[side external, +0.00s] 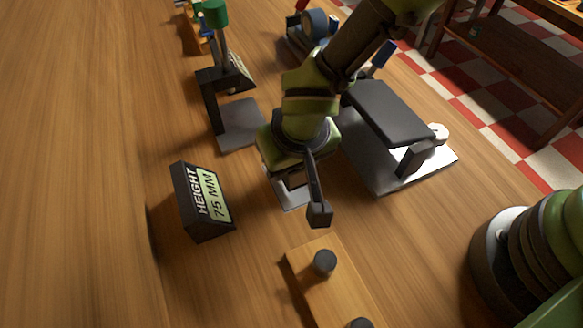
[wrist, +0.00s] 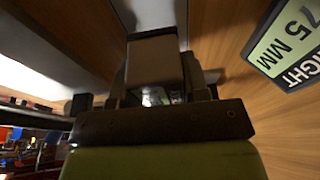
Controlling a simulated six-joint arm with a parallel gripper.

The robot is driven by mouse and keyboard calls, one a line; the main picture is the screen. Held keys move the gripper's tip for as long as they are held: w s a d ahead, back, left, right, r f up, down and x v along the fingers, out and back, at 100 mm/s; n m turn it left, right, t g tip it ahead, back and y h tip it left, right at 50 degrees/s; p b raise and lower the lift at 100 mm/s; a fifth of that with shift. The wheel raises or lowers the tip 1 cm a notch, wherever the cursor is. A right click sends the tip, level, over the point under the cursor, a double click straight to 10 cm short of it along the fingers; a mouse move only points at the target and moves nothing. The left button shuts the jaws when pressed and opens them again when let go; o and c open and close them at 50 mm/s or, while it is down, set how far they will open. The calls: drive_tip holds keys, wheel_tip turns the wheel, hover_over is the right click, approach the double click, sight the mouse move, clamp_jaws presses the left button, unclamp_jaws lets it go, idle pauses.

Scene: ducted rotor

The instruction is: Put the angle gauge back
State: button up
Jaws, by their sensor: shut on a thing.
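My gripper (wrist: 156,88) is shut on a dark brown, box-shaped thing, which appears to be the angle gauge (wrist: 154,62). It sits between the two fingers in the wrist view, with a small pale patch near its lower end. In the side view my gripper (side external: 288,178) points down over the table, left of a grey tilted plate (side external: 390,112). The gauge is mostly hidden there by the gripper and wrist. I cannot tell whether it touches anything below.
A sign reading HEIGHT 75 MM (side external: 203,202) stands to the left. A wooden block with dark pegs (side external: 318,283) lies in front. A stand with a grey base (side external: 240,125) is behind left. Bare table (side external: 90,200) lies far left.

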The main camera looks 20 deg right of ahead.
drive_tip(key=shift+f, duration=1.45)
drive_tip(key=shift+f, duration=0.15)
drive_tip(key=o, duration=1.1)
drive_tip(key=v, duration=1.2)
drive_tip(key=shift+d+r, duration=0.1)
drive_tip(key=shift+r, duration=0.15)
